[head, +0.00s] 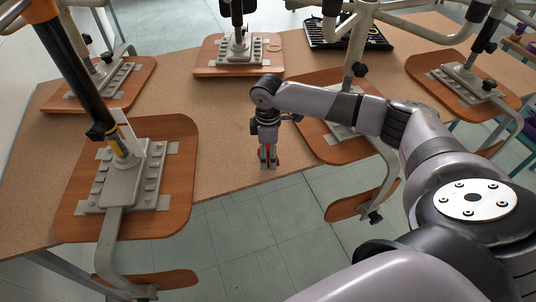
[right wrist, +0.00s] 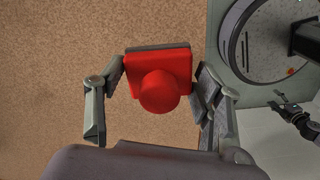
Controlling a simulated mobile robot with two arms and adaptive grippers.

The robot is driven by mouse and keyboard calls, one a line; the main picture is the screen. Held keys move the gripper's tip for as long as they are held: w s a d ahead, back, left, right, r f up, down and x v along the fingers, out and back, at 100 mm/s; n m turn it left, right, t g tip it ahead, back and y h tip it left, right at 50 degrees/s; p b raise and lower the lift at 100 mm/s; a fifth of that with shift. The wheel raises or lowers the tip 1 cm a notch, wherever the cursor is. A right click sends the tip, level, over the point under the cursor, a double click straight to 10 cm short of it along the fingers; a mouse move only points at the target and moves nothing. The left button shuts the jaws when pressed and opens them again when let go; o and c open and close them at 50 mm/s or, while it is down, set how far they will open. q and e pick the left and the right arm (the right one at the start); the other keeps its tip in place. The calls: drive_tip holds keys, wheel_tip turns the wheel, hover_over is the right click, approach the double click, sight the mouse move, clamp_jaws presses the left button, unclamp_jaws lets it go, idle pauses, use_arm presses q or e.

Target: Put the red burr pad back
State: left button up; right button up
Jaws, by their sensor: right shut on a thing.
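The red burr pad (right wrist: 160,75), a block with a round knob, sits between the fingers of my right gripper (right wrist: 158,100) in the right wrist view. The gripper is shut on it, one finger at each side. In the head view my right gripper (head: 268,160) points down near the table's front edge, with a bit of red between its fingers. Cork table surface lies behind the pad; I cannot tell whether the pad touches it. A small dark jointed part at the right of the wrist view looks like my left gripper (right wrist: 290,106); its fingers are unclear.
Upturned wooden chair seats with metal frames stand on the cork table (head: 225,165), one at left (head: 180,200) and one right of my gripper (head: 305,140). A black tray (head: 325,42) lies at the back. Tiled floor lies beyond the front edge.

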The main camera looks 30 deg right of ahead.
sight(268, 146)
drive_tip(key=shift+f, duration=0.75)
drive_tip(key=shift+f, duration=0.15)
drive_tip(key=o, duration=1.2)
wheel_tip(268, 146, up, 12)
drive_tip(key=shift+r+b, duration=0.2)
drive_tip(key=shift+b, duration=0.25)
